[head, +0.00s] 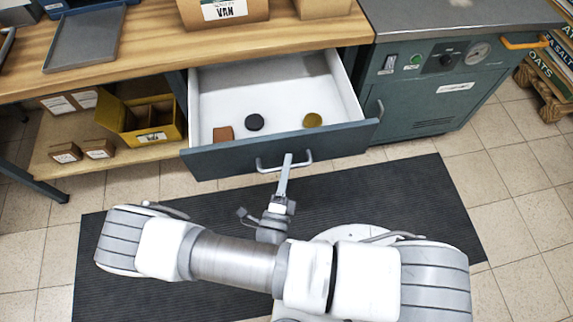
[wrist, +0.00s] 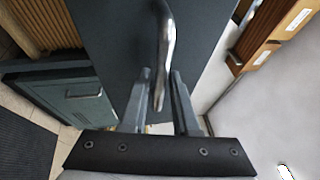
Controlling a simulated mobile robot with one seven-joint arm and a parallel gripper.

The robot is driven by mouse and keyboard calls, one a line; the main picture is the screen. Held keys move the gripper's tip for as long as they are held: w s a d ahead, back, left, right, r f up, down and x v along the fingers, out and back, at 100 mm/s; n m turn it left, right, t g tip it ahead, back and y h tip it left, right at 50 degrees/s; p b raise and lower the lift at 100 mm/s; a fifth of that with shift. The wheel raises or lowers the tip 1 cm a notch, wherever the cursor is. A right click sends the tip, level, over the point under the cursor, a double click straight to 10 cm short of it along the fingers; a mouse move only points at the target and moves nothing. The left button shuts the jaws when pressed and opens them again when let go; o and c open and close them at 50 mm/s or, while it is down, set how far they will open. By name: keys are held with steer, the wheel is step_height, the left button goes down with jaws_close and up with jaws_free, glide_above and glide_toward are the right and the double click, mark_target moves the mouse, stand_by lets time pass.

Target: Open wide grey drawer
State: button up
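The wide grey drawer (head: 272,148) under the wooden bench is pulled well out, with its white inside showing. Its metal bar handle (head: 284,162) is on the middle of the front, and the handle also shows in the wrist view (wrist: 167,45). My gripper (head: 287,160) reaches the handle from the front. In the wrist view my gripper's fingers (wrist: 160,76) lie on either side of the bar and look closed on it, with little gap at the tips.
A green cabinet (head: 430,85) with a gauge stands right of the drawer. A yellow bin (head: 143,120) and small brown boxes (head: 66,152) sit on the lower shelf at left. A dark mat (head: 400,200) covers the floor in front, clear of loose things.

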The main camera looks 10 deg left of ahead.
steer(key=s+f, duration=0.2)
steer(key=s, duration=1)
steer(key=shift+a+p, duration=0.25)
steer(key=shift+p, duration=0.05)
steer(key=shift+w+f, duration=0.1)
